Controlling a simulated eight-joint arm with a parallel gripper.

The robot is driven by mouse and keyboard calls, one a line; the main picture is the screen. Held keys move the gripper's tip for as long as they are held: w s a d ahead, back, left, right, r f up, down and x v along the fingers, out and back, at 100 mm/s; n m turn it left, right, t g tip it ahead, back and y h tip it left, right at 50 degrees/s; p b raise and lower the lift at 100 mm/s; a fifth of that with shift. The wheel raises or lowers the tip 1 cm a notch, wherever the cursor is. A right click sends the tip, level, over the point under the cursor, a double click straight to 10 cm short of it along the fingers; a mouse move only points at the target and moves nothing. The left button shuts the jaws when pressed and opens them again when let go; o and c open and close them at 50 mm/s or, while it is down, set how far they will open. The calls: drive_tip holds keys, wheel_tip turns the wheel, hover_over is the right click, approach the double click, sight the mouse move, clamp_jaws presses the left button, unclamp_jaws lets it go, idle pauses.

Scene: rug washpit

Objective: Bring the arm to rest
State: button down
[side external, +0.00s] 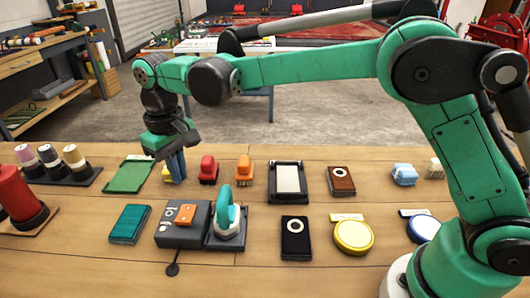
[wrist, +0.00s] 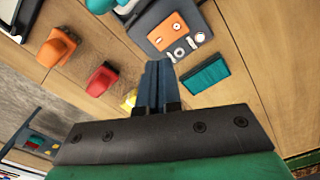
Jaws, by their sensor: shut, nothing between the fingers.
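My gripper (side external: 178,166) is at the left of the bench in the side view, pointing down. Its two blue fingers are shut together with nothing between them. In the wrist view the gripper (wrist: 158,68) shows the same closed fingers. A yellow item (side external: 167,174) is partly hidden behind the fingers; it also shows beside them in the wrist view (wrist: 129,101). My arm reaches out across the bench from the right, with its forearm high above the bench top. I cannot tell whether the fingertips touch anything.
On the wooden bench (side external: 75,255) stand a green pad (side external: 128,176), a red brush (side external: 208,170), an orange brush (side external: 244,170), a teal box (side external: 130,223), a dark grey unit with a teal-handled tool (side external: 228,213), and a black-framed white pad (side external: 289,178). Thread spools (side external: 50,158) stand far left.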

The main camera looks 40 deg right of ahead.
drive_tip(key=s+d+r+m+t, duration=0.2)
drive_tip(key=s+d+r+t, duration=0.3)
drive_tip(key=d, duration=0.5)
drive_tip(key=s+d+f+m+t, duration=0.1)
drive_tip(key=s+d+f+t, duration=0.1)
drive_tip(key=s+d, duration=0.4)
drive_tip(key=s, duration=0.2)
drive_tip(key=shift+s+d+f, duration=0.2)
drive_tip(key=shift+s+f, duration=0.1)
drive_tip(key=shift+s, duration=0.1)
